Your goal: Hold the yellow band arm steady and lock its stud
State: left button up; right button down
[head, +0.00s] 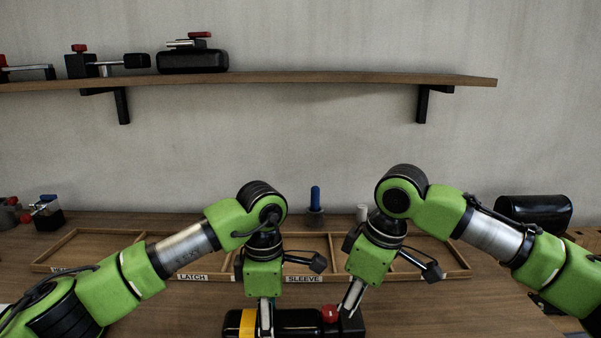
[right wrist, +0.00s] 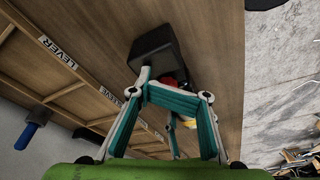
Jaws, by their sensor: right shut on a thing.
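The black arm with a yellow band (head: 247,322) lies at the front of the bench in the head view. Its right end meets a black block (head: 352,326), also in the right wrist view (right wrist: 150,52). A red knob (head: 328,314), the stud's top, sits beside the block. My left gripper (head: 266,318) points down at the black arm, just right of the yellow band; its fingers show edge-on and their gap is hidden. My right gripper (head: 347,304) is down at the red knob and shut on it; the right wrist view shows red (right wrist: 180,80) behind its fingers, partly hidden.
A shallow wooden tray (head: 110,232) with labelled compartments lies behind the grippers. A blue-handled tool (head: 316,198) stands behind it. A shelf (head: 270,78) on the wall carries several black devices. A black rounded object (head: 535,208) is at the right.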

jog(key=shift+a, duration=0.6)
dwell(0.6)
jog(key=shift+s+a, duration=0.1)
jog(key=shift+s, duration=0.2)
dwell(0.3)
jog(key=shift+s+a, duration=0.1)
jog(key=shift+s+a, duration=0.25)
